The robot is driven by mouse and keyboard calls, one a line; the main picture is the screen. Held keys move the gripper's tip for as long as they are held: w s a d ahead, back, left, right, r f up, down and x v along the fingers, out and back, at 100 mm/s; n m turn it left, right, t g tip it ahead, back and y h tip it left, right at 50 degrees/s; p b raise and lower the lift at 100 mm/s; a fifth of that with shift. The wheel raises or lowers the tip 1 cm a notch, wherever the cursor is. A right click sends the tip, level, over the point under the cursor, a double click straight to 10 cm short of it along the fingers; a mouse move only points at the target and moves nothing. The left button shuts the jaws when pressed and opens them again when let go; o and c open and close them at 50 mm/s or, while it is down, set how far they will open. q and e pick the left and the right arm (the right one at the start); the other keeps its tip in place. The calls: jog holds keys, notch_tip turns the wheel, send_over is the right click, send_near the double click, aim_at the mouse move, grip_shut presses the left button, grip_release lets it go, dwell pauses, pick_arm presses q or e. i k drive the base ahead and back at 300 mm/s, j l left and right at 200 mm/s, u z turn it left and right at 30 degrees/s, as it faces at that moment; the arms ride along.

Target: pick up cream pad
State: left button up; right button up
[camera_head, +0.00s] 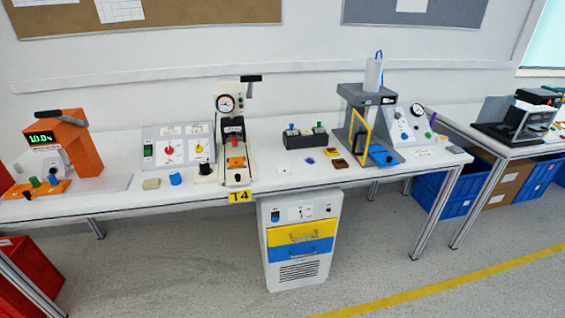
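A small cream pad (151,184) lies flat on the front part of the long white table (110,201), left of a blue round knob-like piece (175,178). It stands below the grey panel with red and yellow knobs (178,146). Nothing covers it. A paler, whitish small piece (283,169) lies further right on the table. Neither of my grippers shows in the head view.
An orange device with a lever (82,145) stands at the left, and a press with a round gauge (231,130) is right of the panel. Small blue, yellow and brown pads (340,164) lie near a grey stand (362,110). Floor in front is mostly clear beside a drawer cabinet (300,240).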

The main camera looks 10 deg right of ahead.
aim_at(150, 184)
jog(key=i+l+u, duration=0.1)
jog(key=i+u, duration=0.3)
jog(key=i, duration=0.5)
